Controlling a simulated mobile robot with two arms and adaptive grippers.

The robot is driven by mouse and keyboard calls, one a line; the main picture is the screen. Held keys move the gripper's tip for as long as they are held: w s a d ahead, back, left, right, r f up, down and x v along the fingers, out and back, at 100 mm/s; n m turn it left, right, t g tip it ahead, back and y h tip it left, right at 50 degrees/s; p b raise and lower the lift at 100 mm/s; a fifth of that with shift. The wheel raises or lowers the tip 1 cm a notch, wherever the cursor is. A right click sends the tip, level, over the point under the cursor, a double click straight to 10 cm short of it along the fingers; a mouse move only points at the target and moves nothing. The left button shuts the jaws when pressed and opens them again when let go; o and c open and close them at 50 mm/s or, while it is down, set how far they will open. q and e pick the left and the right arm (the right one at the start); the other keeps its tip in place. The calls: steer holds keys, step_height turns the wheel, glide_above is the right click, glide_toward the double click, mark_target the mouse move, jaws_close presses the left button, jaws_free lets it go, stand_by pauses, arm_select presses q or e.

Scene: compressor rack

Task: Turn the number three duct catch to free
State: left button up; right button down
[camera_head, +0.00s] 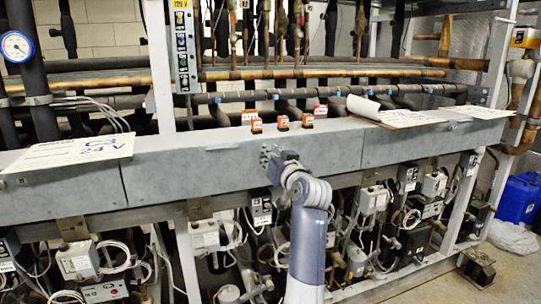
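Three small orange-red catches stand on top of the grey duct (210,158): a left one (256,126), a middle one (282,123) and a right one (307,121). Small red-and-white labels (249,116) stand behind the left and right ones. I cannot read any number, so I cannot tell which is number three. One arm of mine, seemingly the right, rises from the bottom centre. Its gripper (271,157) is at the duct's front face, below the left and middle catches and apart from them. Its fingers are small and partly hidden by the wrist. My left gripper is not in view.
A paper sheet (70,152) lies on the duct's left part, and papers (395,117) lie on its right. Copper and black pipes (300,74) run behind. Compressor parts and cables fill the space below. A blue container (518,198) stands at the right.

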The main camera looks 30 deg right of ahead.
steer(key=shift+n+p, duration=5.8)
steer(key=shift+n, duration=2.9)
steer(key=c, duration=1.5)
jaws_free()
steer(key=shift+s, duration=0.1)
steer(key=v, duration=1.1)
steer(key=shift+s+a, duration=0.2)
steer(key=shift+s, duration=0.2)
